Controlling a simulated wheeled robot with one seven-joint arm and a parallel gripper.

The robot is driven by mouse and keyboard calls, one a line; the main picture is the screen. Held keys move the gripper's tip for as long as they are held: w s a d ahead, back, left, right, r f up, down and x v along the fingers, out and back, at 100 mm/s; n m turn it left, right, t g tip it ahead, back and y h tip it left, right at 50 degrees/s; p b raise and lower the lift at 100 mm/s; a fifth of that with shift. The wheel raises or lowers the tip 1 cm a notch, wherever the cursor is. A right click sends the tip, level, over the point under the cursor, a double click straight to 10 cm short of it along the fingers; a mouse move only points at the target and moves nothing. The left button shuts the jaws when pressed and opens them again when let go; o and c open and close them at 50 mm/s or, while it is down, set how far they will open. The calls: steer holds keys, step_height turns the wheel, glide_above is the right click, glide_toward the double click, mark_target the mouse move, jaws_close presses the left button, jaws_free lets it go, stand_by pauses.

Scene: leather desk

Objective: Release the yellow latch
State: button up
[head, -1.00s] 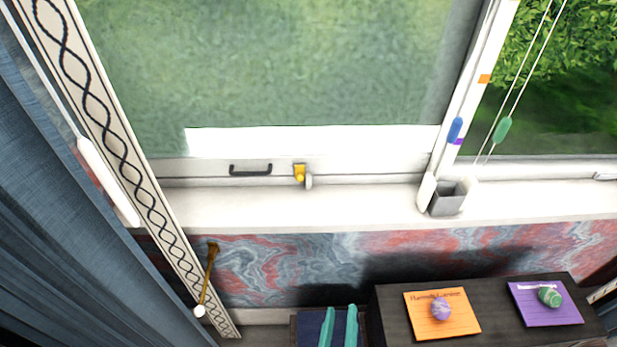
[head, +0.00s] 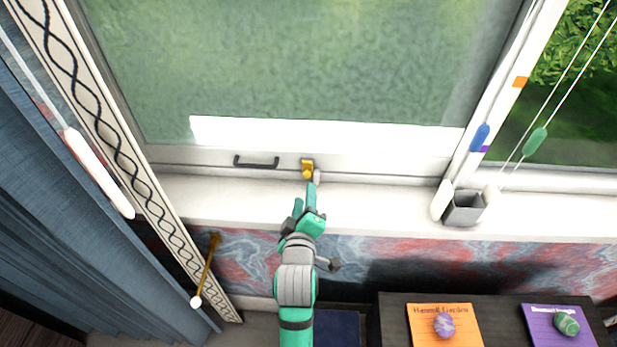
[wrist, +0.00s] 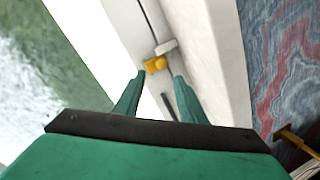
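The yellow latch (head: 307,168) sits on the bottom rail of the window frame, right of the black handle (head: 257,162). A small grey piece (head: 316,177) is beside it at the lower right. My green gripper (head: 304,196) is over the white sill, just below the latch in the head view. In the wrist view the latch (wrist: 155,65) shows beyond the two spread fingertips (wrist: 159,76), roughly between their lines. The fingers are apart with nothing held between them. Whether a fingertip touches the grey piece (wrist: 166,47) I cannot tell.
A grey open box (head: 464,208) stands on the sill to the right, beside cords with blue (head: 481,138) and green (head: 535,141) toggles. A curtain (head: 60,220) hangs at left. A dark desk with orange (head: 447,322) and purple (head: 550,318) cards is below.

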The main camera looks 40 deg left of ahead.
mark_target(307, 176)
steer(key=x, duration=0.7)
steer(key=shift+w+a+f, duration=0.1)
steer(key=shift+w+a, duration=0.1)
steer(key=shift+w, duration=0.1)
steer(key=shift+w+a+f, duration=0.15)
steer(key=shift+w+a, duration=0.2)
steer(key=shift+w, duration=0.05)
jaws_close()
